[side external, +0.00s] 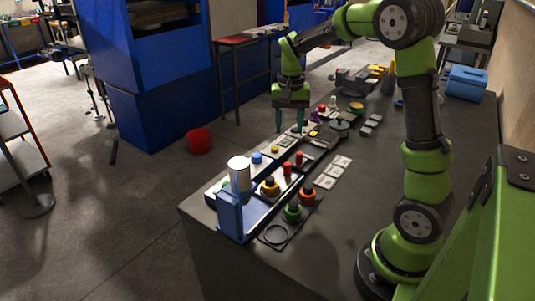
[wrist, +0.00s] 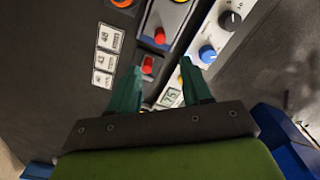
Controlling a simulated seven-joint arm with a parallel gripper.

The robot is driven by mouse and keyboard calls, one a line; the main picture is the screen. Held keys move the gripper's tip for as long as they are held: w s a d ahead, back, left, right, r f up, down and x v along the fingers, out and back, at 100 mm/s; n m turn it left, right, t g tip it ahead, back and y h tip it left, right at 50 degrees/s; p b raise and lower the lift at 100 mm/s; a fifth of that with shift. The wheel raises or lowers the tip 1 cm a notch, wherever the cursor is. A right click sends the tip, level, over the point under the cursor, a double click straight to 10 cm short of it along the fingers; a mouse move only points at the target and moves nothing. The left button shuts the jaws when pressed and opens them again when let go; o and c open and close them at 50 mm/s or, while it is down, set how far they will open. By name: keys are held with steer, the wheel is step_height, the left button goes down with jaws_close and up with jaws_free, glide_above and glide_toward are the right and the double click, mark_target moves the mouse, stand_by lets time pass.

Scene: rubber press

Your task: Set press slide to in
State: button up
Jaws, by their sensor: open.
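My gripper (side external: 289,121) is at the far part of the control panel, pointing down with its two teal fingers apart and nothing between them. In the wrist view the gripper (wrist: 161,68) is open over the panel. Two red knobs stand on the panel: a nearer red knob (side external: 287,169) and a farther red knob (side external: 299,158). The wrist view also shows an upper red knob (wrist: 160,36) and a lower red knob (wrist: 148,64), the lower one near the left fingertip. I cannot tell which control is the press slide, or its position.
A white cylinder (side external: 239,173) stands by a blue block (side external: 230,214) at the panel's near end. White label cards (side external: 334,172) lie to the right. The dark tabletop (side external: 365,200) is clear toward my base.

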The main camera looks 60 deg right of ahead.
mark_target(287, 164)
step_height(287, 164, down, 14)
steer(key=shift+f, duration=0.1)
stand_by(0.4)
jaws_close()
